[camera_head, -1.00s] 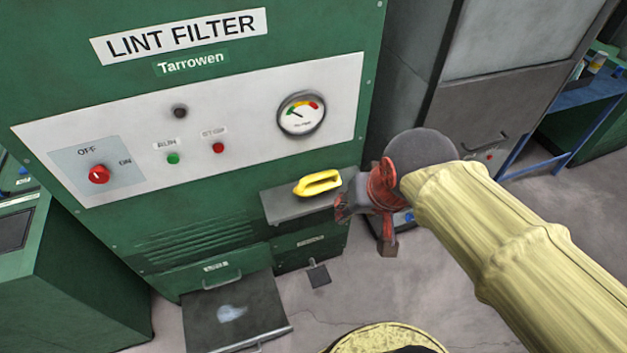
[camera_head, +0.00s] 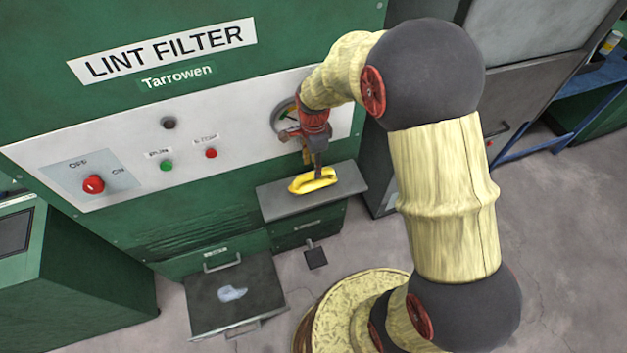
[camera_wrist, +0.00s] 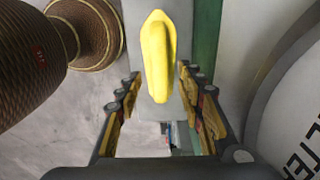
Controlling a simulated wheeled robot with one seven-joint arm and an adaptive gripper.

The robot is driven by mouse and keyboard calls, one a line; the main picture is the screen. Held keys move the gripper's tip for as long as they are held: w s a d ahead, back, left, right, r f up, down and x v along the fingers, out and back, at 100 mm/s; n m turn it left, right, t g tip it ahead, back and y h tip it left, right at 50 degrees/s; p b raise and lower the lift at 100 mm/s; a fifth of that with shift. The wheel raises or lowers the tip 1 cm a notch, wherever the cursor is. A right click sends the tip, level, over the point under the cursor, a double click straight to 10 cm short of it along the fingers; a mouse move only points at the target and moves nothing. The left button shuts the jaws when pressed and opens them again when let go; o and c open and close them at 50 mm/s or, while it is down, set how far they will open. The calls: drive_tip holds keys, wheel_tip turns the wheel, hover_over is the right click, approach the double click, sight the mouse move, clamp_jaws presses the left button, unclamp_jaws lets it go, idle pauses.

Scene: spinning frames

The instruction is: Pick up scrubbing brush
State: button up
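The yellow scrubbing brush (camera_head: 313,181) lies on a small grey shelf (camera_head: 345,186) on the front of the green lint filter cabinet. My gripper (camera_head: 317,163) points down right over the brush in the head view and hides part of it. In the wrist view the brush (camera_wrist: 158,55) lies lengthwise, between and beyond the two finger lines of my gripper (camera_wrist: 160,92). The fingers are spread wide, with gaps on both sides of the brush. The underside of the brush is hidden.
The cabinet panel with a red switch (camera_head: 93,184), green and red buttons and a gauge stands close behind my gripper. Below, a dark drawer (camera_head: 262,296) sticks out with a pale patch on it. The floor (camera_head: 570,230) at the right is clear.

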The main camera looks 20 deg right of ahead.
sight(312, 181)
wheel_tip(312, 181, down, 6)
drive_tip(key=shift+r+b, duration=0.1)
drive_tip(key=shift+b, duration=0.85)
drive_tip(key=shift+c, duration=1.3)
clamp_jaws()
